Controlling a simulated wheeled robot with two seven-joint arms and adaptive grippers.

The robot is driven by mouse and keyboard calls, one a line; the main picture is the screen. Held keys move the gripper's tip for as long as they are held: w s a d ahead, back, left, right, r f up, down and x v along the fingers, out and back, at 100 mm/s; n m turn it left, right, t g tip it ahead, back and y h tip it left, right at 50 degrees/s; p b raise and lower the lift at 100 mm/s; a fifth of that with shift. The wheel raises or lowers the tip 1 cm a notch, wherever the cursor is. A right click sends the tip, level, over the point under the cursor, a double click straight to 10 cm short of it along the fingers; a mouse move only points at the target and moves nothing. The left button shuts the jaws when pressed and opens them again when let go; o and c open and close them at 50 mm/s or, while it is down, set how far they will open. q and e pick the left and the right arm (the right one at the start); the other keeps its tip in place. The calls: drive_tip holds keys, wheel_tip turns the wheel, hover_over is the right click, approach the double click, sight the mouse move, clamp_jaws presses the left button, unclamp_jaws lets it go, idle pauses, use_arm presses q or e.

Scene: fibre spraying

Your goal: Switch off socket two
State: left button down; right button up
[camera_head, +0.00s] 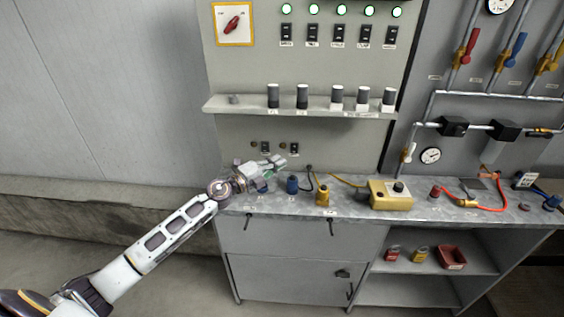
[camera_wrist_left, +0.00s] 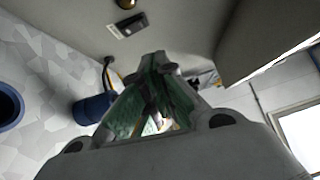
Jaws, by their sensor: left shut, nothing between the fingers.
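Two small dark rocker switches sit low on the grey panel, the left one (camera_head: 265,147) and the right one (camera_head: 293,148), each with a small brass round fitting to its left. Their labels are too small to read, and I cannot tell which positions the rockers are in. My left gripper (camera_head: 280,162) is shut and empty, just below the switches and above the worktop. In the left wrist view its green-padded fingers (camera_wrist_left: 157,62) point towards the panel. One switch (camera_wrist_left: 128,25) shows there ahead and to the left, apart from the fingertips. My right gripper is out of view.
A blue plug (camera_head: 292,185) and a yellow plug (camera_head: 323,196) stand on the worktop near the gripper. A yellow box (camera_head: 390,195) is further right. A shelf (camera_head: 318,112) with several dark knobs juts out above the switches. Several green lamps glow above.

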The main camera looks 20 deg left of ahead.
use_arm(q)
drive_tip(key=shift+r+v, duration=0.1)
drive_tip(key=shift+v, duration=0.7)
drive_tip(key=shift+r+v, duration=0.15)
drive_tip(key=shift+v, duration=0.7)
